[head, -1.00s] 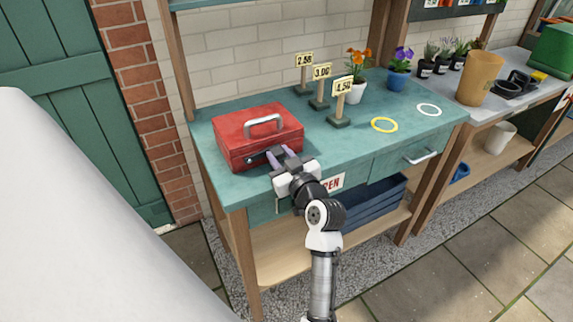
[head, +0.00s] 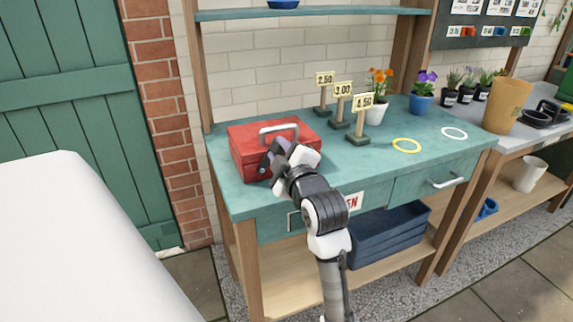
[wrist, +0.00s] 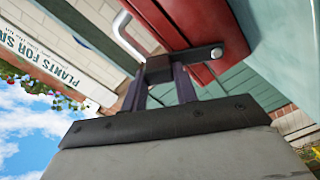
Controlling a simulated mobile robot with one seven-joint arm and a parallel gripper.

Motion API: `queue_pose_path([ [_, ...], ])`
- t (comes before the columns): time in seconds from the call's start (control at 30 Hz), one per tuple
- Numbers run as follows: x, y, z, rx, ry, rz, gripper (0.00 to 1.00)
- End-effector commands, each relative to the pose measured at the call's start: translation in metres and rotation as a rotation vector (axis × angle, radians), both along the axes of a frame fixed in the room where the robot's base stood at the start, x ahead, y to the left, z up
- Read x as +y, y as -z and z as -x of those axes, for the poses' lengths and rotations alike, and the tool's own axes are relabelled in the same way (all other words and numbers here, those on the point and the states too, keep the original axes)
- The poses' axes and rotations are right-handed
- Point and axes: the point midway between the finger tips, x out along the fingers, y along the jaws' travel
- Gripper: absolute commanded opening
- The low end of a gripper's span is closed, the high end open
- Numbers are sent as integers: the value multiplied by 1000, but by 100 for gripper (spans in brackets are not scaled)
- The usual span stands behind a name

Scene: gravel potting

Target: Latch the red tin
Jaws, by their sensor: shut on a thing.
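The red tin (head: 245,140) stands on the left part of the teal bench, its lid down and its silver handle (head: 279,130) on top. My gripper (head: 272,160) is at the tin's front face and hides part of it. In the wrist view, my gripper (wrist: 158,75) has both fingers closed on a dark block of the latch (wrist: 195,54), a dark bar with a round silver end, against the tin's red side (wrist: 165,22). I cannot tell whether the latch is fastened.
Price signs (head: 361,120), flower pots (head: 422,104), a yellow ring (head: 406,146) and a white ring (head: 454,133) are to the right on the bench (head: 330,165). A drawer with a silver handle (head: 448,181) is in its front. The bench top right of the tin is partly clear.

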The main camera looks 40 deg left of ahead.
Motion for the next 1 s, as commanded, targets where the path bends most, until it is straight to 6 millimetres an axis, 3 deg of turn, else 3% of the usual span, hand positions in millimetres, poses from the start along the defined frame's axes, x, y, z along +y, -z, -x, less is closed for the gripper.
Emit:
queue_pose_path([
  [0.5,11,-5,27,-387,0,162,0],
  [1.0,15,-6,36,-511,-2,214,0],
])
